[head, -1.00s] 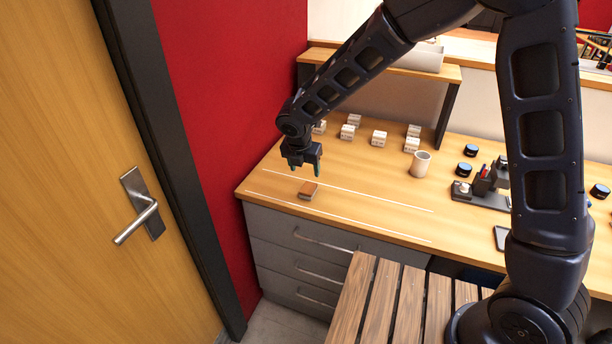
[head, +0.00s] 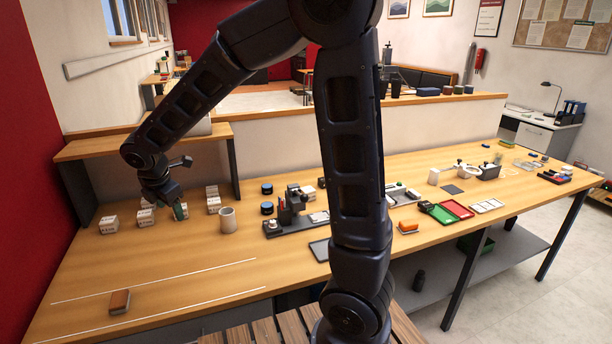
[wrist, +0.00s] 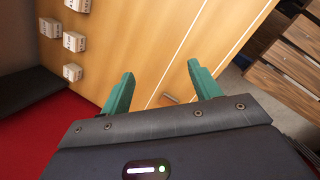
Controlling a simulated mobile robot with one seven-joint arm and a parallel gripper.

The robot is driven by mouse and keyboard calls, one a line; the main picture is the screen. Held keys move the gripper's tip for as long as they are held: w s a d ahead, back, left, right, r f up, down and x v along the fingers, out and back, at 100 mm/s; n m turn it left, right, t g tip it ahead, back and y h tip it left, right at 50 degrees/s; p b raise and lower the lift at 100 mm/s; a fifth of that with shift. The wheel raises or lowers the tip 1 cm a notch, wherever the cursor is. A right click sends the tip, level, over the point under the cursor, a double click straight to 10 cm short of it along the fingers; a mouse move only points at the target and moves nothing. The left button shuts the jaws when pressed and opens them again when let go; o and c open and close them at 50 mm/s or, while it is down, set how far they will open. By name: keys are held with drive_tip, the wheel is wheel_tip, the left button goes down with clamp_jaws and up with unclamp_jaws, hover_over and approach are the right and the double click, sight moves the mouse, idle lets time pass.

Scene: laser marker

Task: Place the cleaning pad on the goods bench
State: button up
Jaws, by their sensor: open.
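A brown-orange block that looks like the cleaning pad (head: 119,302) lies on the wooden bench (head: 190,262) at its near left, between two white lines. In the wrist view the pad (wrist: 170,97) is small, beyond the fingertips and between them. My gripper (head: 176,210) is open and empty, above the bench, back from the pad and apart from it. In the wrist view its two green fingers (wrist: 160,76) stand wide apart with nothing between them.
White boxes (head: 109,225) and a beige cup (head: 227,219) stand behind the lines. A dark tool stand (head: 290,222) and another orange block (head: 408,228) are farther right. A raised shelf (head: 150,143) stands at the back left. The bench around the pad is clear.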

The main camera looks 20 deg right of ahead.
drive_tip(key=s+d+r+m, duration=0.1)
drive_tip(key=d+r+m, duration=0.25)
drive_tip(key=d, duration=0.35)
drive_tip(key=d+r+m, duration=0.2)
drive_tip(key=d+m, duration=0.3)
drive_tip(key=d, duration=0.3)
drive_tip(key=s+d+r+m, duration=0.1)
drive_tip(key=d+r+m, duration=0.25)
drive_tip(key=d, duration=0.35)
drive_tip(key=s+d+m+t, duration=0.1)
drive_tip(key=s+d+m, duration=1.1)
drive_tip(key=d, duration=0.3)
drive_tip(key=shift+s+d+r+m+y, duration=0.15)
drive_tip(key=shift+r+m+y, duration=0.15)
drive_tip(key=shift+m, duration=0.5)
